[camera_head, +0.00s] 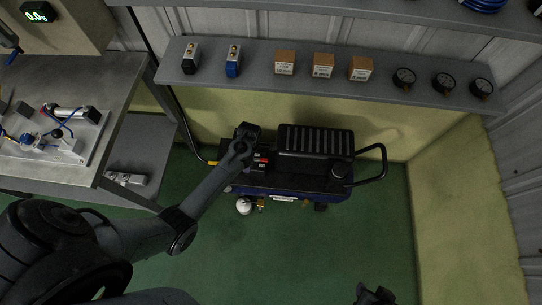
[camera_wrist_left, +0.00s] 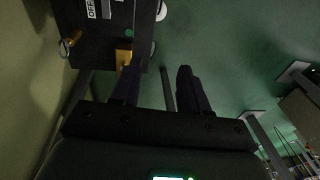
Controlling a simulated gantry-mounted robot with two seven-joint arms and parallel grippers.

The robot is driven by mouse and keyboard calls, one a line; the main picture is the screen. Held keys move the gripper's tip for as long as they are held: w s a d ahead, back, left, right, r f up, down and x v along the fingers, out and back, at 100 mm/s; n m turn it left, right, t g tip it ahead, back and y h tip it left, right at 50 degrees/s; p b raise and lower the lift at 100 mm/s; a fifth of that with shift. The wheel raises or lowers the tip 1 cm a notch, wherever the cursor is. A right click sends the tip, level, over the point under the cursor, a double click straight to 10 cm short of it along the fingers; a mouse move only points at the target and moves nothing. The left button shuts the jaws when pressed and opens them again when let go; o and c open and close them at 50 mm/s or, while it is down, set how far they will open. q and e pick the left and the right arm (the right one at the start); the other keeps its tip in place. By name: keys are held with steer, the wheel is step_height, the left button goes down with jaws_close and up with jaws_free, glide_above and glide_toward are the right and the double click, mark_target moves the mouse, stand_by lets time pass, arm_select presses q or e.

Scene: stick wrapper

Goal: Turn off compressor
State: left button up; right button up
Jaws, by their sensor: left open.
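The compressor (camera_head: 315,140) is black with a blue tank and stands on the green floor below the wall shelf. A small red part (camera_head: 262,159) shows at its left end. My left gripper (camera_head: 246,140) is over that left end, and the wrist hides part of it. In the left wrist view, my left gripper (camera_wrist_left: 162,80) has its fingers apart with nothing between them. A black compressor box (camera_wrist_left: 88,32) with an "OFF" label lies beyond the left finger. A brass fitting (camera_wrist_left: 124,57) is close to that finger. My right gripper (camera_head: 375,295) is barely in view at the bottom edge.
The wall shelf (camera_head: 420,90) holds several boxes, gauges and valves above the compressor. A grey workbench (camera_head: 120,105) stands at the left. A black handle (camera_head: 375,150) sticks out at the compressor's right. Green floor (camera_head: 300,245) is clear in front.

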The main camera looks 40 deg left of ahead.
mark_target(264, 160)
arm_select(q)
steer(key=w+f+t+b, duration=0.2)
steer(key=w+f+b, duration=0.1)
steer(key=w+b, duration=0.55)
steer(key=f+b, duration=0.1)
steer(key=f, duration=0.2)
steer(key=f+b, duration=0.1)
steer(key=f, duration=0.2)
steer(key=w+f+b, duration=0.1)
steer(key=f, duration=0.3)
steer(key=shift+d, duration=0.15)
arm_select(e)
step_height(264, 160, down, 14)
steer(key=shift+w+d+f, duration=0.15)
steer(key=shift+w, duration=0.05)
arm_select(q)
jaws_close()
